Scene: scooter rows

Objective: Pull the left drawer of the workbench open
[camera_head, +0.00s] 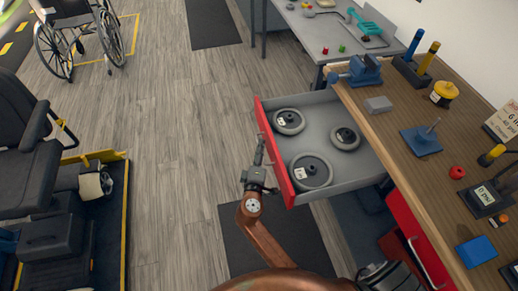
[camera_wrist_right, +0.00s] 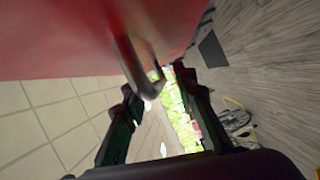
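The workbench (camera_head: 395,128) stands at the right with a wooden top. Its left drawer (camera_head: 345,187) is pulled well out; its red front (camera_head: 276,160) faces left. The grey inside holds three round weight discs (camera_head: 311,171). My right gripper (camera_head: 259,150) is at the outer side of this front, by its handle. In the right wrist view the red front fills the upper left, and the metal handle (camera_wrist_right: 130,62) reaches between my two spread fingertips (camera_wrist_right: 156,82). The fingers look apart; contact with the handle is unclear. My left gripper is not in view.
A second red drawer front (camera_head: 415,235) is lower right under the bench. A grey table (camera_head: 325,35) with tools stands at the back. A black seat (camera_head: 25,140) and a wheelchair (camera_head: 75,30) are at the left. The wood floor (camera_head: 175,150) between is clear.

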